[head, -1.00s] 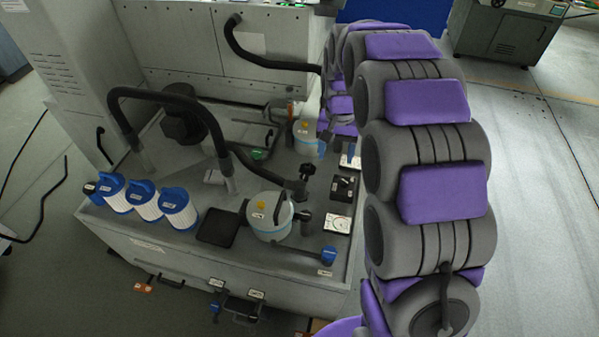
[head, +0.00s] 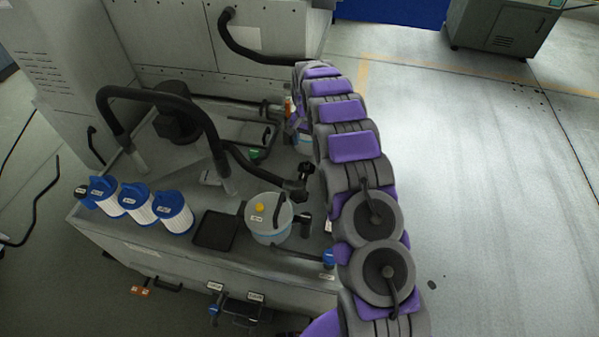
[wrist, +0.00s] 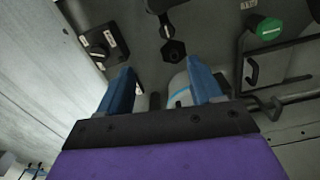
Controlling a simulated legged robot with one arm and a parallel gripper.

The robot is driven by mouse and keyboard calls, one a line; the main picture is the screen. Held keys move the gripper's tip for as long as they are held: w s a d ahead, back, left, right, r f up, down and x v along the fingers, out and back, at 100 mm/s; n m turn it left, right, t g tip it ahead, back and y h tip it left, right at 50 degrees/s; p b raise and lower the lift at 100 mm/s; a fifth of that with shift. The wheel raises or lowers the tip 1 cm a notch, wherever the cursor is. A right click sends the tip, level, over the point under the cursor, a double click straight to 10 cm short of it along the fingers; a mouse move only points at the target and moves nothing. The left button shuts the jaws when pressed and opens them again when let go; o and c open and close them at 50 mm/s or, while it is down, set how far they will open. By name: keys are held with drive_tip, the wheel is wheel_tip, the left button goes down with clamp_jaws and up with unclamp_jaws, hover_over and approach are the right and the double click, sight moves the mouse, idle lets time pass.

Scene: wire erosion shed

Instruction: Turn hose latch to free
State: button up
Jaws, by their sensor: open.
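I cannot tell for sure which part is the hose latch. A black hose fitting (head: 300,190) sits at the end of the thick black hose (head: 250,165) on the bench; a similar black fitting shows beyond my fingers in the wrist view (wrist: 173,49). My gripper (wrist: 160,64) is open, with two blue fingers apart. Behind and between them is a pale canister with a blue band (wrist: 180,92), partly hidden by the fingers and palm. That canister also shows beside my arm in the head view (head: 303,145). I cannot tell whether the fingers touch it.
A nearer lidded canister (head: 268,222), a black tray (head: 214,231) and several blue-capped filters (head: 173,212) stand along the bench front. A blue-ended lever (head: 328,258) is at the front right. A black rotary switch (wrist: 100,47) and green knob (wrist: 268,29) lie beyond my fingers. Open floor is right.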

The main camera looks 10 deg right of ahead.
sight(303, 176)
drive_tip(key=f+b, duration=0.1)
drive_tip(key=f, duration=0.5)
drive_tip(key=w+f+b, duration=0.1)
drive_tip(key=f+b, duration=0.1)
drive_tip(key=f, duration=0.5)
drive_tip(key=w+f+b, duration=0.1)
drive_tip(key=f, duration=0.6)
drive_tip(key=shift+a+f, duration=0.15)
drive_tip(key=shift+a, duration=0.05)
drive_tip(key=c, duration=1.1)
